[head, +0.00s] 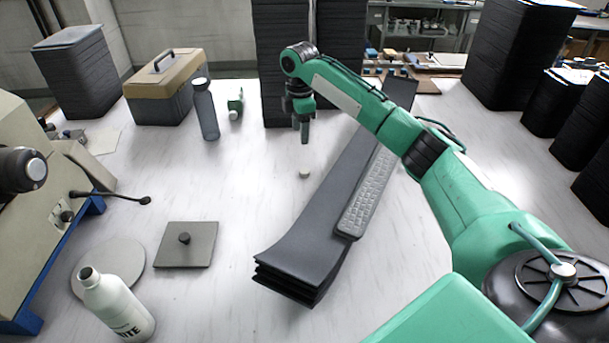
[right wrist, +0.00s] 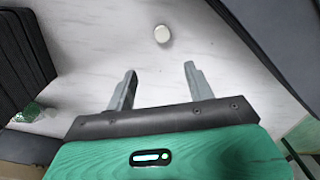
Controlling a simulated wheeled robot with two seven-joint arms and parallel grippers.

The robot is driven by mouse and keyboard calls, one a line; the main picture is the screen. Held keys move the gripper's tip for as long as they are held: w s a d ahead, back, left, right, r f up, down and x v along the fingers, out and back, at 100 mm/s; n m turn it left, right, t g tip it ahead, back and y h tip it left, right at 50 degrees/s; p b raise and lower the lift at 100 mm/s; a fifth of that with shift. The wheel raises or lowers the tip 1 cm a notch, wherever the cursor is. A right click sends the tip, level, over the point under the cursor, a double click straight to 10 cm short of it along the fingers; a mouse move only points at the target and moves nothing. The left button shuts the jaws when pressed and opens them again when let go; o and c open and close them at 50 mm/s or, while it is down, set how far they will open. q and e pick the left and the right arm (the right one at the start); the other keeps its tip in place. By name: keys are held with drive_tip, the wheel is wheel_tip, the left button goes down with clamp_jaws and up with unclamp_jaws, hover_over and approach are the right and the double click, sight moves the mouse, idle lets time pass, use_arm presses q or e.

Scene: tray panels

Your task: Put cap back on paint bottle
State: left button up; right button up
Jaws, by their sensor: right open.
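A small white round cap (head: 305,172) lies on the pale tabletop near the middle of the head view. It also shows in the right wrist view (right wrist: 162,34), beyond the fingertips and apart from them. A white paint bottle (head: 122,312) with dark lettering stands at the lower left of the head view; its neck top looks dark and uncapped. My right gripper (head: 304,138) points down above the table, behind the cap in the head view. In the right wrist view its two fingers (right wrist: 160,72) are apart with nothing between them. My left gripper is out of view.
Stacked dark panels (head: 325,220) and a grey keyboard (head: 369,195) lie right of the cap. A square plate with a knob (head: 200,250) and a round disc (head: 128,257) are near the bottle. A grey bottle (head: 206,115) and toolbox (head: 165,95) stand behind. Table between cap and plate is clear.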

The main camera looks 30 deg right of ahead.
hover_over(304, 171)
drive_tip(key=f, duration=0.8)
drive_tip(key=shift+w+a+f, duration=0.25)
drive_tip(key=shift+w+f, duration=0.1)
drive_tip(key=shift+w, duration=0.05)
drive_tip(key=shift+s+d+f, duration=0.15)
drive_tip(key=shift+f, duration=1.15)
drive_tip(key=shift+s+d+f, duration=0.15)
drive_tip(key=shift+f, duration=1.15)
drive_tip(key=c, duration=1)
